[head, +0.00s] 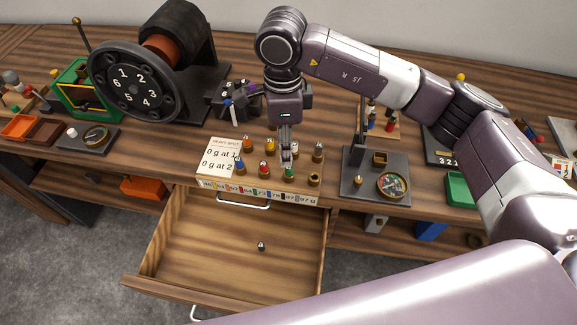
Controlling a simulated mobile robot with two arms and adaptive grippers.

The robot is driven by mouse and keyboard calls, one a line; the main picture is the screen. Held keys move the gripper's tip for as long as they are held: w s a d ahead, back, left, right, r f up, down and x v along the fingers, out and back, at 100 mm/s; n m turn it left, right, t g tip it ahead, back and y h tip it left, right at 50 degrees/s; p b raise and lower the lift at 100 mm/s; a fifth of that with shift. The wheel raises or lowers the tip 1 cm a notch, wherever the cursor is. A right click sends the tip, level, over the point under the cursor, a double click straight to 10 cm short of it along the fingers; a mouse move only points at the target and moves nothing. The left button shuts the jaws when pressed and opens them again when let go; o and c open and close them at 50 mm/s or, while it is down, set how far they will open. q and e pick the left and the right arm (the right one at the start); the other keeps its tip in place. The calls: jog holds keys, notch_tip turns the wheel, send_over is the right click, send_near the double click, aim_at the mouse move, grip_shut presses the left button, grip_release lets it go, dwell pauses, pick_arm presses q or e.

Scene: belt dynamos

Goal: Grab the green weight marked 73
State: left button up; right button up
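The green weight (289,174) stands in the front row of the wooden weight block (210,178), right of the red weight (263,170). No number can be read on the weight itself; the block's front strip (262,194) carries coloured number labels, one of which seems to read 73. My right gripper (287,158) points straight down over the block, its narrow fingertips close together at the top of the green weight. Whether they grip it or stand just above it cannot be told. My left gripper is out of view.
Blue (239,166), orange (247,145), yellow (270,146) and grey (318,152) weights stand close by. An open drawer (205,250) below holds one small weight (261,246). A dark scale base (357,186) is to the right, a numbered dial machine (135,88) to the left.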

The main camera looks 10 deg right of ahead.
aim_at(289, 172)
jog(key=shift+s+d+f+p, duration=0.15)
jog(key=shift+f+p, duration=0.1)
jog(key=shift+f, duration=0.15)
jog(key=shift+s+d+f+p, duration=0.1)
jog(key=shift+f+p, duration=0.1)
jog(key=shift+f, duration=0.15)
jog(key=f, duration=0.1)
jog(key=f+p, duration=0.2)
jog(key=f, duration=0.1)
jog(key=shift+s+d, duration=0.2)
jog(key=shift+s, duration=0.1)
jog(key=shift+w+f, duration=0.1)
jog(key=shift+f, duration=0.15)
grip_shut()
